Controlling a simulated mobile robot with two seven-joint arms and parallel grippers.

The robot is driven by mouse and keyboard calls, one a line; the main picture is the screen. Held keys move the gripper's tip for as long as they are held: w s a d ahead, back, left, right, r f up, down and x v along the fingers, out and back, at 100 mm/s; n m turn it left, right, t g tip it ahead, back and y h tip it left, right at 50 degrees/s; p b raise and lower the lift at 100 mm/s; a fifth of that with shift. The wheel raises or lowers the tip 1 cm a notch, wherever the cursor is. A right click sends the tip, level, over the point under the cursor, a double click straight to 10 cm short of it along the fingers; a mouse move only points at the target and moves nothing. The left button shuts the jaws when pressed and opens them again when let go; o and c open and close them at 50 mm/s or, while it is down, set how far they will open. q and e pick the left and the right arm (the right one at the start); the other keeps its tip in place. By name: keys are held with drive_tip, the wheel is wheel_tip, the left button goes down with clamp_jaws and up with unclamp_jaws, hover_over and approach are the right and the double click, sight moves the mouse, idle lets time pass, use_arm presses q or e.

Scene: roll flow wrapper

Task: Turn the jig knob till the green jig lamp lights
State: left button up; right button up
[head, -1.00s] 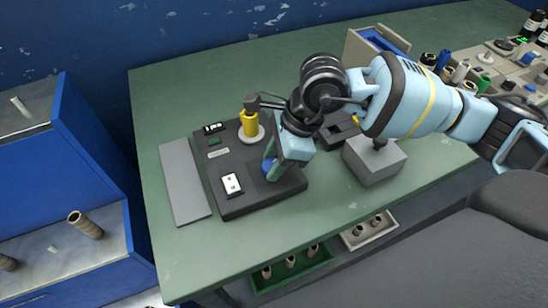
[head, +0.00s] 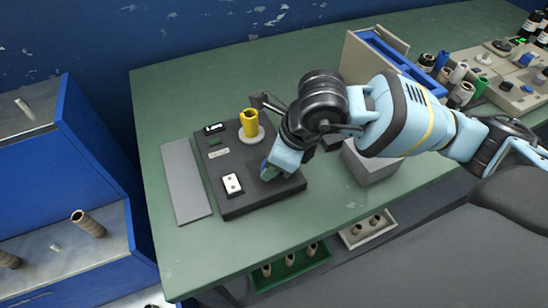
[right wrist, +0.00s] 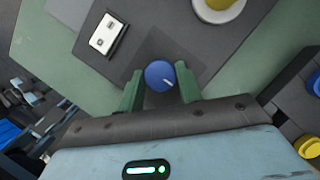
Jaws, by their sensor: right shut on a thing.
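The dark jig (head: 225,205) lies on the green table in the head view. My right gripper (head: 268,172) reaches down to its front right part and hides most of the knob there. In the right wrist view the blue knob (right wrist: 160,76) with a white mark sits between the two green fingers of my right gripper (right wrist: 160,87), which is shut on it. A small dark green patch (head: 214,141), perhaps the lamp, shows at the jig's left side and does not look bright. My left gripper is not in view.
The jig also carries a yellow cylinder (head: 250,121) on a white disc and a white socket-like plate (head: 232,184). A grey plate (head: 185,180) lies to its left. A grey block (head: 368,165) stands to the right, under my arm. Green table is clear behind the jig.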

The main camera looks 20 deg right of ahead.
drive_tip(key=m, duration=0.2)
drive_tip(key=shift+s+a+r+m+t+h+p, duration=0.1)
drive_tip(key=shift+m+t+h+p, duration=0.2)
drive_tip(key=shift+m+t+h, duration=0.1)
drive_tip(key=shift+m+h, duration=0.4)
drive_tip(key=shift+m, duration=0.6)
drive_tip(key=shift+m+t+h+p, duration=0.3)
drive_tip(key=shift+m+p, duration=0.15)
drive_tip(key=shift+m, duration=0.25)
drive_tip(key=o, duration=1)
drive_tip(key=v, duration=0.6)
drive_tip(key=shift+r+p, duration=0.2)
drive_tip(key=shift+p, duration=0.1)
drive_tip(key=shift+s+r, duration=0.35)
drive_tip(key=shift+r, duration=0.25)
